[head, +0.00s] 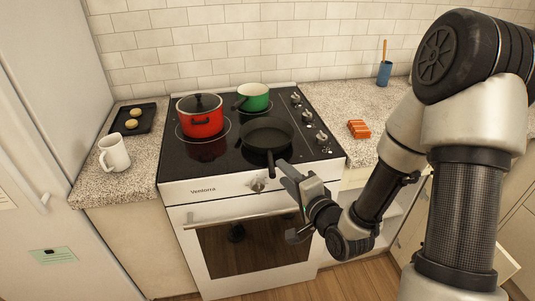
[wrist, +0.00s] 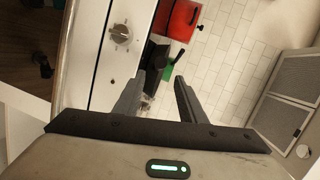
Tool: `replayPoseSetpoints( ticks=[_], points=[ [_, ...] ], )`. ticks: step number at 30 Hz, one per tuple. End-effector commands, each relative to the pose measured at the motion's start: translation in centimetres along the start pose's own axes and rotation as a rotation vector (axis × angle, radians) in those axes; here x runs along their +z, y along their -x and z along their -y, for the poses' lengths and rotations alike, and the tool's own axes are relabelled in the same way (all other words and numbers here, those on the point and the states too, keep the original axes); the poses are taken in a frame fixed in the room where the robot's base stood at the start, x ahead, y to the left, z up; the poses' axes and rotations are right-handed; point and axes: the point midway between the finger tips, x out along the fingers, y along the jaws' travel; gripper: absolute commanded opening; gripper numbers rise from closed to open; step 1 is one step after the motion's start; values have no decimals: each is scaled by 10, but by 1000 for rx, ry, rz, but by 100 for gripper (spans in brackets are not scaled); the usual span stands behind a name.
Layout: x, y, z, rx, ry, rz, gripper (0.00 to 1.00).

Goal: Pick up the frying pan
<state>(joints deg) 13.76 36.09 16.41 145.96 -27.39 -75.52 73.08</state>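The black frying pan (head: 266,133) sits on the front right part of the black cooktop. Its handle (head: 271,165) points toward the front edge of the stove. My gripper (head: 285,168) is at the stove's front edge, just right of the handle's end in the head view. In the wrist view its two fingers (wrist: 160,80) are apart with nothing held between them. The dark pan (wrist: 155,58) shows ahead, beyond the gap between the fingers. I cannot tell the exact distance from the fingertips to the handle.
A red pot (head: 200,118) and a green saucepan (head: 253,98) stand on the cooktop behind the pan. Control knobs (head: 308,117) line the right side. A white mug (head: 114,153) and dark tray (head: 134,120) are left; an orange item (head: 359,129) and blue cup (head: 384,73) are right.

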Motion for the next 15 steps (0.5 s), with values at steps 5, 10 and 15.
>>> replayPoseSetpoints(
  ticks=[5, 10, 15],
  points=[
    [3, -9, -9, -4, 5, -3, 37],
    [2, -22, -8, -2, 5, -2, 37],
    [2, -27, -3, 0, 2, -3, 37]
  ],
)
